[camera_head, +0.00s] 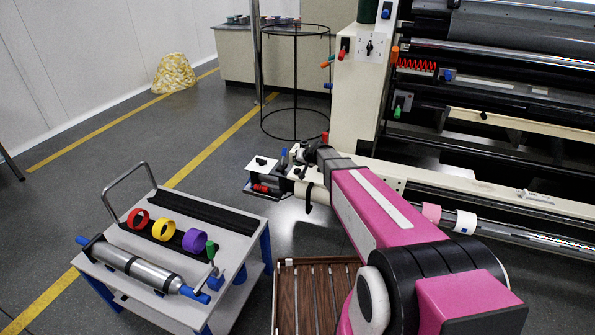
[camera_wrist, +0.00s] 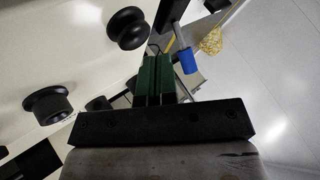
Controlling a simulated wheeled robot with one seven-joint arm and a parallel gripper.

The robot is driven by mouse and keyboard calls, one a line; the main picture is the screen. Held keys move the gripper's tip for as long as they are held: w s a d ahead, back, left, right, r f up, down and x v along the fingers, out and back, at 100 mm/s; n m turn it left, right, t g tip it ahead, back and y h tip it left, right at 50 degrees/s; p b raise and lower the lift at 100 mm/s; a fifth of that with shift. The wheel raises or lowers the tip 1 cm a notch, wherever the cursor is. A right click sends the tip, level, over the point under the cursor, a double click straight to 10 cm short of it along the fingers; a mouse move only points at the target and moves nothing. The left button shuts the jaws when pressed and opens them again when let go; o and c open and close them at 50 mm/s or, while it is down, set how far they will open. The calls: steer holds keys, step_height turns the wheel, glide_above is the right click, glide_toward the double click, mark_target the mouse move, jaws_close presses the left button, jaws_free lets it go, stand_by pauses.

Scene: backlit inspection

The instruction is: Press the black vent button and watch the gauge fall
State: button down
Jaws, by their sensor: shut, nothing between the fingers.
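My gripper (camera_wrist: 157,78) shows in the wrist view with its two green fingers together and nothing between them. A black round knob (camera_wrist: 127,28) is just beyond and left of the fingertips. A second black knob (camera_wrist: 47,104) on a stem is at the left, and a smaller dark one (camera_wrist: 97,103) is beside the fingers. I cannot tell which is the vent button, or whether the fingers touch any. In the head view my gripper end (camera_head: 310,150) is over a low cream unit by the machine. No gauge face can be made out.
A blue-ended lever (camera_wrist: 187,60) is close right of my fingers. A grey cart (camera_head: 233,225) with coloured rings stands at the left, and a slatted wooden crate (camera_head: 284,300) is beside my arm. A black wire stand (camera_head: 296,85) is behind. Open floor lies between cart and stand.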

mark_target(299, 169)
steer(key=shift+f, duration=0.1)
stand_by(0.3)
steer(key=shift+f, duration=0.3)
steer(key=shift+f, duration=0.4)
stand_by(0.6)
steer(key=shift+r, duration=0.8)
steer(key=shift+r, duration=0.1)
steer(key=shift+r, duration=2.45)
